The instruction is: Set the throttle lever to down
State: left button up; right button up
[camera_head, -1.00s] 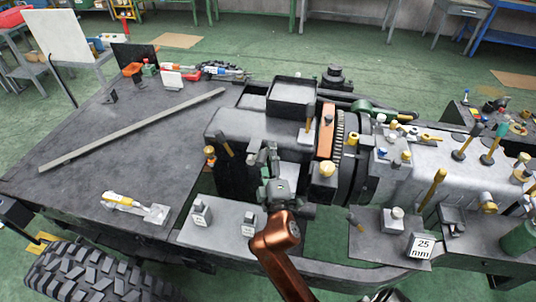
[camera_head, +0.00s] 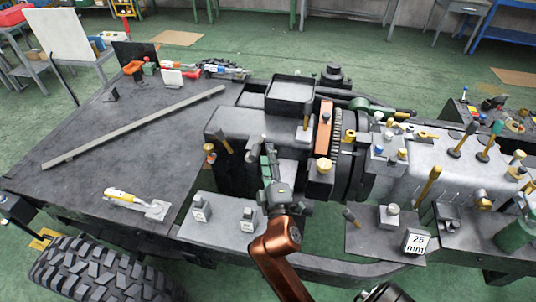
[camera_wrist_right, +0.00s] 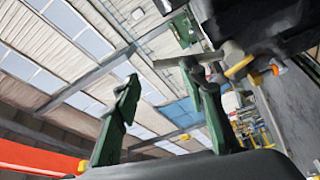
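My right gripper (camera_head: 267,158) reaches in from the bottom centre beside the dark engine block (camera_head: 236,172). In the right wrist view its two green fingers (camera_wrist_right: 160,78) stand apart with nothing clearly held between them. A grey bar (camera_wrist_right: 180,61) crosses close to the tip of the right-hand finger; I cannot tell whether they touch. A lever with a brown handle (camera_head: 224,143) leans on the front of the block, left of the gripper. No label shows which is the throttle lever. My left gripper is out of view.
A long grey bar (camera_head: 135,127) and a yellow-handled tool (camera_head: 122,196) lie on the dark deck at left. Small grey blocks (camera_head: 248,220) stand on the front plate. A block marked 25 mm (camera_head: 415,242) and more levers (camera_head: 428,187) crowd the right side.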

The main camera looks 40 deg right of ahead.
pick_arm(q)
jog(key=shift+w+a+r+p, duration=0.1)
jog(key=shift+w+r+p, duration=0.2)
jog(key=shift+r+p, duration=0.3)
pick_arm(e)
jog(key=shift+s+a+r, duration=0.15)
jog(key=shift+s+a, duration=0.3)
jog(key=shift+s, duration=0.25)
jog(key=shift+s+a+r, duration=0.15)
jog(key=shift+s+a, duration=0.35)
jog(key=shift+s, duration=0.25)
jog(key=shift+s+a+r, duration=0.15)
jog(key=shift+s+a, duration=0.3)
jog(key=shift+s, duration=0.25)
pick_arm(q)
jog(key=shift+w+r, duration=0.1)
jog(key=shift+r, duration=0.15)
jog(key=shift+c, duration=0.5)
